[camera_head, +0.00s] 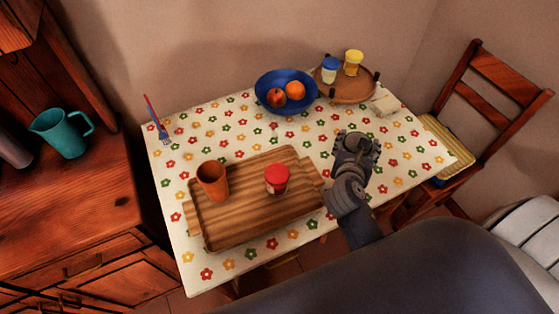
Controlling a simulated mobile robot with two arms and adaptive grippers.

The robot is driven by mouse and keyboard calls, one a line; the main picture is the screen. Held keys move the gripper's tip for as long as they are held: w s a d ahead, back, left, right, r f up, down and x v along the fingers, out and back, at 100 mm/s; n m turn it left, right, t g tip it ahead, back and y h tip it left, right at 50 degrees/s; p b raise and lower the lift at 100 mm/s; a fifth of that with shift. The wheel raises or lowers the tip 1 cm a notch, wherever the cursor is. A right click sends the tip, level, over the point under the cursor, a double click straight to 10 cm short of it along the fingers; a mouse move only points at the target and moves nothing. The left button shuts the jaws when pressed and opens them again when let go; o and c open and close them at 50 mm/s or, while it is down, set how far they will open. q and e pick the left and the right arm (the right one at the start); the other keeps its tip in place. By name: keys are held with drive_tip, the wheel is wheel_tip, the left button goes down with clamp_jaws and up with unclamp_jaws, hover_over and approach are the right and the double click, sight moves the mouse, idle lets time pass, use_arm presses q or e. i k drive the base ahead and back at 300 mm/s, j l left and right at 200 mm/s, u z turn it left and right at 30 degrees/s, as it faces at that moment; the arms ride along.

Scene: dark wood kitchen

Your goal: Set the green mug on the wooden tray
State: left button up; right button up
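A teal, mug-like jug (62,133) with a handle on its right stands upright on the dark wood cabinet at the left. It is the only greenish vessel in view. The wooden tray (235,236) lies on the table. An orange-brown cup (213,181) and a red-lidded jar (277,179) stand on it. My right gripper (357,146) is over the table, right of the tray and far from the jug. I see nothing held in it, but its finger opening is unclear. My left gripper is not in view.
The table has a flowered cloth (233,274). At its back are a blue bowl (265,80) with fruit and a round wooden stand (345,92) with two small tubs. A fork-like utensil (157,120) lies at the left edge. A chair (490,110) stands at the right.

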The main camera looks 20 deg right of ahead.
sight(232, 221)
drive_tip(key=k+j, duration=0.1)
drive_tip(key=j, duration=0.25)
drive_tip(key=k+j, duration=0.15)
drive_tip(key=j, duration=0.2)
drive_tip(key=k+j, duration=0.1)
drive_tip(key=j, duration=0.25)
drive_tip(key=k+j, duration=0.1)
drive_tip(key=j, duration=0.25)
drive_tip(key=k+j, duration=0.15)
drive_tip(key=j, duration=0.2)
